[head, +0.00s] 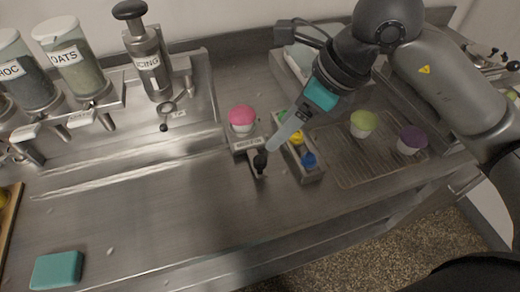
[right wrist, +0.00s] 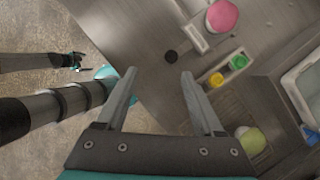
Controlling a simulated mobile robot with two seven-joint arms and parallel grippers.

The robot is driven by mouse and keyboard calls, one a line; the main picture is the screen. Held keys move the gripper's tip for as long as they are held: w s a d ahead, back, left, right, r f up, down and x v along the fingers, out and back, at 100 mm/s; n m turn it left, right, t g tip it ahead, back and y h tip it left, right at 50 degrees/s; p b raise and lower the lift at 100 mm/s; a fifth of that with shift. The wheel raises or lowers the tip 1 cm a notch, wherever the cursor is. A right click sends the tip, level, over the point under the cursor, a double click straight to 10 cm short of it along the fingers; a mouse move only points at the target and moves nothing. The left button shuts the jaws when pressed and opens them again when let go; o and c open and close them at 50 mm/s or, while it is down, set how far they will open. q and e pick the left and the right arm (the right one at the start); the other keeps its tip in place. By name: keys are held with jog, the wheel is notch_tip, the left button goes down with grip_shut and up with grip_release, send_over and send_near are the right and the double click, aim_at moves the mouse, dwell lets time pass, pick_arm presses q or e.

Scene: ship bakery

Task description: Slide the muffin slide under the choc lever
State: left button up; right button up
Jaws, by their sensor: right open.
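The muffin slide (head: 248,148) is a small metal carrier with a black knob (head: 260,162) at its front, on the counter. A pink-topped muffin (head: 242,119) sits on it; it also shows in the right wrist view (right wrist: 222,15). My right gripper (head: 270,149) is just above and right of the knob.
The oats dispenser (head: 76,72) and icing press (head: 148,58) stand left of the slide. A narrow tray (head: 311,174) with coloured pieces is close on its right. Green (head: 363,123) and purple (head: 411,139) muffins are on a rack. A teal sponge (head: 57,270) lies front left. The counter between is clear.

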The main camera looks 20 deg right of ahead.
aim_at(261, 160)
jog(key=shift+h, duration=0.5)
jog(key=x, duration=0.5)
jog(key=d+b+x, duration=0.1)
jog(key=x, duration=0.4)
jog(key=d+x, duration=0.1)
jog(key=x, duration=0.3)
jog(key=shift+w+a+f, duration=0.2)
jog(key=shift+w+f, duration=0.2)
jog(key=shift+f, duration=0.2)
grip_shut()
